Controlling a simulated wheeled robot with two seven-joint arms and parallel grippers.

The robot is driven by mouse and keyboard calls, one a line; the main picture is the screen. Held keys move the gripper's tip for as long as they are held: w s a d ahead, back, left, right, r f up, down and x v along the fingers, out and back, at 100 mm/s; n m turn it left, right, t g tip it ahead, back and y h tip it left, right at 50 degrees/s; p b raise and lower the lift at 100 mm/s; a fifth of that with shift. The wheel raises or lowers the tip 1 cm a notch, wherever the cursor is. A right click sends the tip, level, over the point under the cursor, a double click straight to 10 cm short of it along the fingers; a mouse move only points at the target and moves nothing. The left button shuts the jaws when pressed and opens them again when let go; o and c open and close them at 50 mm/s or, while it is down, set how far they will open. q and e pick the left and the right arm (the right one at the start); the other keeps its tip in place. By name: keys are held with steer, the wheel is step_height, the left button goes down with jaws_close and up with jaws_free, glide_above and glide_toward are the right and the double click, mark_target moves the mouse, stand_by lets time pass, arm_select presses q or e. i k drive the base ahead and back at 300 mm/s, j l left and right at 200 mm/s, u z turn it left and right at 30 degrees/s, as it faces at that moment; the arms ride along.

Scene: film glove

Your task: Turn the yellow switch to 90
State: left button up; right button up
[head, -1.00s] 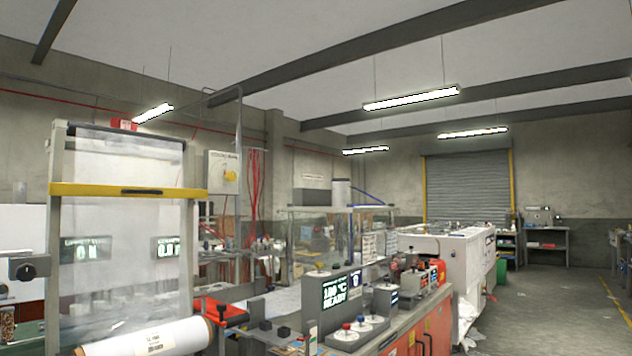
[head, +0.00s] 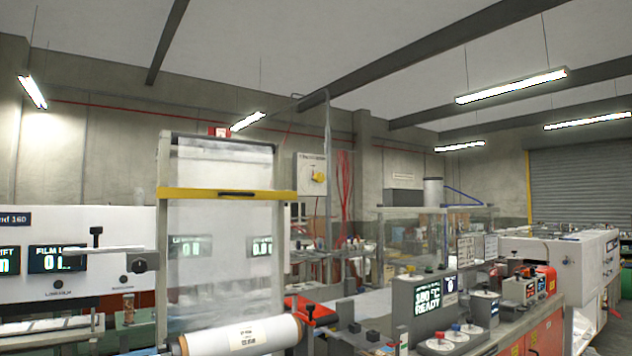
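A yellow rotary switch (head: 319,177) sits on a pale grey wall box (head: 309,188) behind the film frame, right of centre-left in the head view. Its angle is too small to read. Neither of my grippers shows in the head view.
A clear film frame with a yellow crossbar (head: 228,194) and a film roll (head: 240,336) stands in front, left of the switch. A white panel with displays (head: 75,262) is at left.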

mark_target(319, 176)
steer(key=i+l+u, duration=0.2)
steer(key=u, duration=0.15)
steer(key=i+l+u, duration=0.3)
steer(key=l, duration=0.15)
steer(key=l+u, duration=0.35)
